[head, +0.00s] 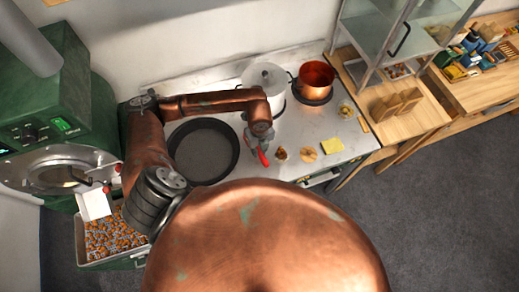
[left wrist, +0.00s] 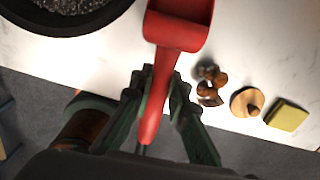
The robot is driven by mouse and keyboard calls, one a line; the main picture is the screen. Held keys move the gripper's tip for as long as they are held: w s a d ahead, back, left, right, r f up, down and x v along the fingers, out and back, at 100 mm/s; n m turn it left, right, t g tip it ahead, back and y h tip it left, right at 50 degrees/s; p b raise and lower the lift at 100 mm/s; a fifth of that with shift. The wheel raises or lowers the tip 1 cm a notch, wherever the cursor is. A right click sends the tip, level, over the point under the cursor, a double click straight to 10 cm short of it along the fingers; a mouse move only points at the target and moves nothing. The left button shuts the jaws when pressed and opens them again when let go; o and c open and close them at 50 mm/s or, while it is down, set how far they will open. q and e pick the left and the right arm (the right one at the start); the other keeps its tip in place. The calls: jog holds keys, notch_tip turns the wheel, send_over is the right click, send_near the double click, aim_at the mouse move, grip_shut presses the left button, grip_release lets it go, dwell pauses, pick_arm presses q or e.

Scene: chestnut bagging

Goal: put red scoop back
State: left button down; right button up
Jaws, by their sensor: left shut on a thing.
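The red scoop (head: 262,156) is above the white counter, beside the black pan. In the left wrist view the red scoop (left wrist: 178,35) has its bowl toward the top and its handle running down between the fingers. My left gripper (head: 256,146) is shut on the scoop's handle. Its two dark fingers (left wrist: 160,98) lie on either side of the handle in the left wrist view. I cannot tell whether the scoop touches the counter. My right gripper is in neither view.
The wide black pan (head: 204,150) is left of the gripper. A white pot (head: 264,80) and a copper pot (head: 316,76) stand behind. Chestnuts (left wrist: 209,84), a round wooden piece (left wrist: 247,102) and a yellow-green block (left wrist: 287,115) lie to the right. A chestnut-filled tray (head: 80,250) is at lower left.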

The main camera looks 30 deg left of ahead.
pick_arm(q)
notch_tip(320, 180, down, 6)
jog(key=b, duration=0.3)
jog(key=shift+b, duration=0.3)
jog(key=shift+f+b, duration=0.55)
jog(key=shift+f, duration=0.2)
jog(key=shift+f+b, duration=0.35)
jog(key=shift+f, duration=0.1)
jog(key=c, duration=1.8)
grip_release()
jog(key=shift+r, duration=0.1)
notch_tip(320, 180, up, 12)
jog(key=shift+s+f, duration=0.1)
